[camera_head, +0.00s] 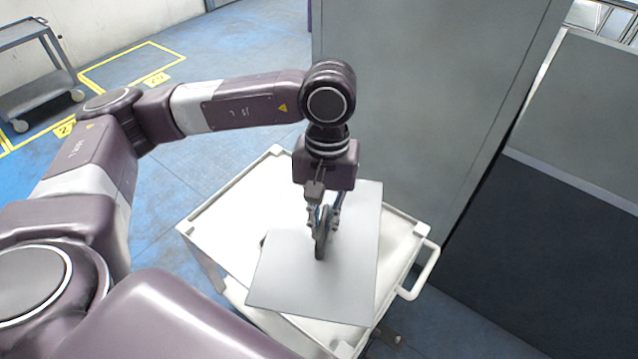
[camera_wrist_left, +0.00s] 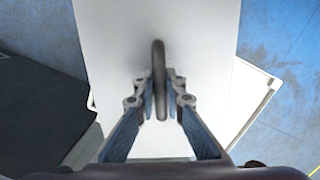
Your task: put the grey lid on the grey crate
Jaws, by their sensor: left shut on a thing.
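The grey lid (camera_head: 290,276) is a flat light-grey panel with a dark upright handle (camera_head: 321,244) in its middle. My left gripper (camera_head: 322,222) is shut on the handle from above. In the left wrist view the lid (camera_wrist_left: 205,50) fills the middle, and the handle (camera_wrist_left: 159,75) stands between the fingers of my left gripper (camera_wrist_left: 162,105). The lid lies over the white cart; whether it touches anything below is hard to tell. The grey crate cannot be made out; the lid may hide it. My right gripper is not in view.
The white cart (camera_head: 233,203) has a raised rim and a handle (camera_head: 424,272) at its right. A tall grey cabinet (camera_head: 420,90) stands close behind it, and a dark panel (camera_head: 540,240) stands to the right. Blue floor (camera_head: 165,235) is free at the left.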

